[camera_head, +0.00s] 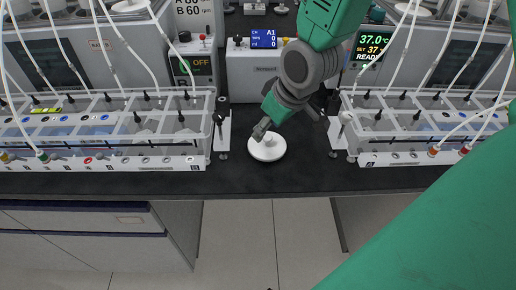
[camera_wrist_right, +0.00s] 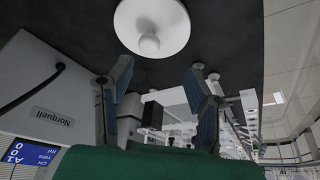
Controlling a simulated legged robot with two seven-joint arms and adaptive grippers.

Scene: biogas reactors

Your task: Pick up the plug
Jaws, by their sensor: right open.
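The plug is a white round disc with a small knob on top (camera_head: 266,147). It lies on the dark bench top, near the front edge, between the two racks. In the right wrist view the plug (camera_wrist_right: 150,28) is at the top middle, beyond the fingertips and apart from them. My right gripper (camera_head: 262,130) is right above the plug in the head view and covers a little of its far side. In the wrist view its two fingers (camera_wrist_right: 158,78) are spread wide with nothing between them. My left gripper is not in view.
A clear rack with tubes stands on the left (camera_head: 100,130), another on the right (camera_head: 420,130). A white pump unit with a blue display (camera_head: 250,70) stands behind the plug. The bench's front edge is close. Bare dark surface surrounds the plug.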

